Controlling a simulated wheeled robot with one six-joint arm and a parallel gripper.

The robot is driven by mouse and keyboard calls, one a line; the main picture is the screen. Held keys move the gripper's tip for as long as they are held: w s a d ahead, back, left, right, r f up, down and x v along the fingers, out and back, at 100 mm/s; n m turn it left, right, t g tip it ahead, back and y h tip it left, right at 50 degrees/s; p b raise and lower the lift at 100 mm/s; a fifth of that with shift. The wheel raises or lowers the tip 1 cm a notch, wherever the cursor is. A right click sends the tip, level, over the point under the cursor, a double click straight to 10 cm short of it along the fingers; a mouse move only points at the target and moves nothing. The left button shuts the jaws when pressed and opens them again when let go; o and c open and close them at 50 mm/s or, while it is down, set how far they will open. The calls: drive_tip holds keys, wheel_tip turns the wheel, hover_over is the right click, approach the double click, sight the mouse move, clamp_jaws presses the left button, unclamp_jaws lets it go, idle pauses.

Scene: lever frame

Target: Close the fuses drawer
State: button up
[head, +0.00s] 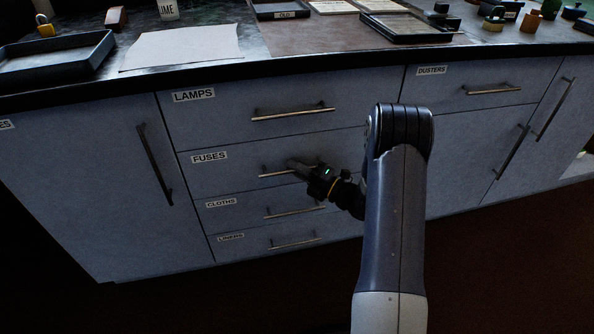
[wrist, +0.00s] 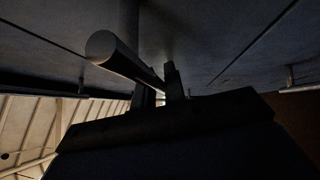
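The fuses drawer (head: 225,175) is the second front down in the stack, under the label FUSES (head: 209,157). Its front looks flush with the fronts around it, with no clear gap. Its metal bar handle (head: 270,174) shows left of my gripper (head: 292,165), which covers the handle's right part. In the wrist view the round end of the handle (wrist: 103,47) is near, and the bar runs back between the two close-set fingers of my gripper (wrist: 160,88). The fingers look shut on the bar, though the contact is dark.
The lamps drawer (head: 225,115) is above; the cloths drawer (head: 240,213) and liners drawer (head: 255,243) are below, all flush. A cupboard door (head: 80,170) is at left. The countertop above holds trays and a paper sheet (head: 180,46). Dark floor (head: 490,270) in front is clear.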

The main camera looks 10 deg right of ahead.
drive_tip(key=o, duration=0.4)
drive_tip(key=shift+w, duration=0.1)
drive_tip(key=p+v, duration=0.2)
drive_tip(key=v, duration=0.8)
drive_tip(key=shift+s+d+f+p, duration=0.15)
drive_tip(key=shift+s+d+p, duration=0.1)
drive_tip(key=shift+d+p, duration=0.05)
drive_tip(key=b+x, duration=0.2)
drive_tip(key=x, duration=0.9)
drive_tip(key=shift+s+b, duration=0.15)
drive_tip(key=shift+b, duration=0.25)
drive_tip(key=shift+s+b, duration=0.4)
drive_tip(key=shift+s, duration=1.2)
